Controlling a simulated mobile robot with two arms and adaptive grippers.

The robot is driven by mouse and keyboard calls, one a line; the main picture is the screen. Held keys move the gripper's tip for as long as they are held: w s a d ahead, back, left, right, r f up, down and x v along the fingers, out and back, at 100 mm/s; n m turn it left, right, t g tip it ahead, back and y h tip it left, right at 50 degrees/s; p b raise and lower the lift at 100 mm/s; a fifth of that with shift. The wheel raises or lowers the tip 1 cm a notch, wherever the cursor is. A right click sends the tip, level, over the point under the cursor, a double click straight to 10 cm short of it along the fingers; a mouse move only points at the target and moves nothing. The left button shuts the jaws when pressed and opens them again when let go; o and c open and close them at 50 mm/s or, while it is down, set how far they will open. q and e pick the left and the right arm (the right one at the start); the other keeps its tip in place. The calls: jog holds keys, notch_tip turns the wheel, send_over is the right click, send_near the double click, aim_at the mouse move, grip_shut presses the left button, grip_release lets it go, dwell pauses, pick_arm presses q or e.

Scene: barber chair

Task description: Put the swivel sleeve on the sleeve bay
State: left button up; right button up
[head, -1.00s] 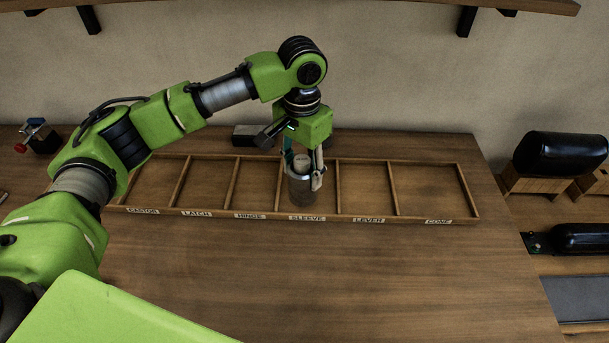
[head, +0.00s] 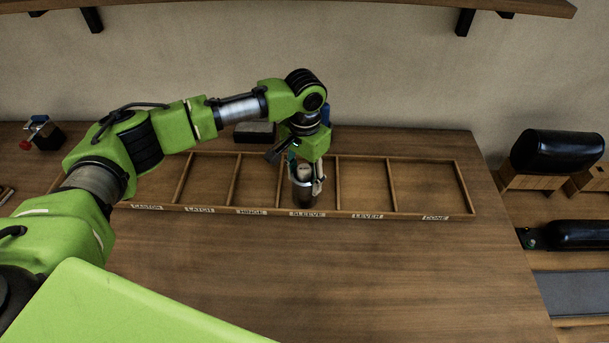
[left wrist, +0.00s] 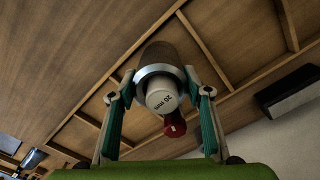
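The swivel sleeve (head: 303,194) is a dark metallic cylinder with a pale top, upright at the sleeve bay, just behind the SLEEVE label (head: 307,214). In the left wrist view its silver rim and white cap marked "20 mm" show (left wrist: 162,95). My left gripper (head: 306,180) points down over it, with one finger on each side; in the left wrist view both fingertips (left wrist: 158,77) close against its rim. A red piece (left wrist: 174,126) shows beside the cap. I cannot tell whether the sleeve's base touches the bay floor. My right gripper is not in view.
The wooden divided tray (head: 455,214) has empty-looking labelled bays on either side. A dark box (head: 255,133) stands behind it. A small device with a red knob (head: 40,134) stands at left. Black cylinders (head: 558,151) lie at right. The front table is clear.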

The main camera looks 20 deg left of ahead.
pick_arm(q)
jog(key=o, duration=0.4)
jog(key=shift+r, duration=0.35)
notch_tip(320, 180, up, 10)
jog(key=b, duration=0.2)
jog(key=shift+r+b, duration=0.25)
jog(key=shift+b, duration=0.15)
jog(key=shift+r, duration=0.6)
jog(key=shift+s+f, duration=0.1)
jog(key=shift+f, duration=0.05)
